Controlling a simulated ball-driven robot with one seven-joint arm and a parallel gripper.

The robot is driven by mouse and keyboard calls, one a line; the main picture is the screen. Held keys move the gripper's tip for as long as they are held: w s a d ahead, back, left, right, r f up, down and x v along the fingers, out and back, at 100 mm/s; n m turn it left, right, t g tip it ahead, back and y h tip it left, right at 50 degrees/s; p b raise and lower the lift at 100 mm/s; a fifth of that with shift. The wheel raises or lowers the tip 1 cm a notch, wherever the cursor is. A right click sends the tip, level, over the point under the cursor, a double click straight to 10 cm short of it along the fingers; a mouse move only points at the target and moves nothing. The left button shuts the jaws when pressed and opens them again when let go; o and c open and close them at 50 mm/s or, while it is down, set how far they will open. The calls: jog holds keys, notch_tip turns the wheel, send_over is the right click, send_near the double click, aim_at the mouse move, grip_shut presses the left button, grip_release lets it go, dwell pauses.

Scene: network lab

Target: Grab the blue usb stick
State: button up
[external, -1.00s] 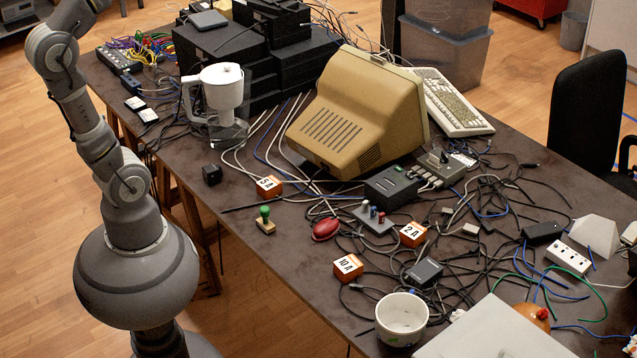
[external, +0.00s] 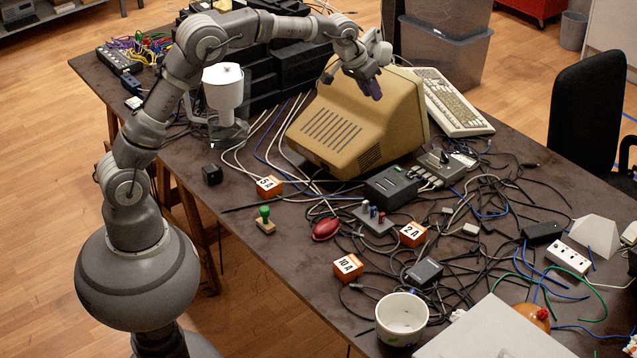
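A small grey stand (external: 364,221) on the table holds a few upright stubs, among them a small blue one (external: 373,211) and a red one (external: 382,217). The blue one may be the blue usb stick; it is too small to be sure. My gripper (external: 374,89) hangs in front of the beige monitor's upper part in the picture, well above and behind the stand. Its dark purple fingertips point down. They are too small and close together to show whether they are open or shut. I see nothing held.
The beige monitor (external: 345,125) is a tall obstacle behind the stand. Loose cables (external: 470,265) cover the right side. A white bowl (external: 402,318) stands in front.

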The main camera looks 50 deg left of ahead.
jog(key=d+f+g, duration=0.2)
jog(key=f, duration=0.7)
jog(key=d+f+g, duration=0.1)
jog(key=d+f, duration=0.2)
jog(key=f, duration=0.6)
jog(key=g+y+b, duration=0.1)
jog(key=g, duration=0.1)
send_near(372, 208)
jog(key=f, duration=0.5)
jog(key=shift+s+f, duration=0.25)
jog(key=shift+s, duration=0.05)
jog(key=f+b, duration=0.2)
jog(key=f, duration=0.1)
jog(key=f+b, duration=0.1)
jog(key=f, duration=0.1)
jog(key=shift+w+f, duration=0.25)
jog(key=shift+w, duration=0.15)
jog(key=shift+r, duration=0.1)
grip_shut()
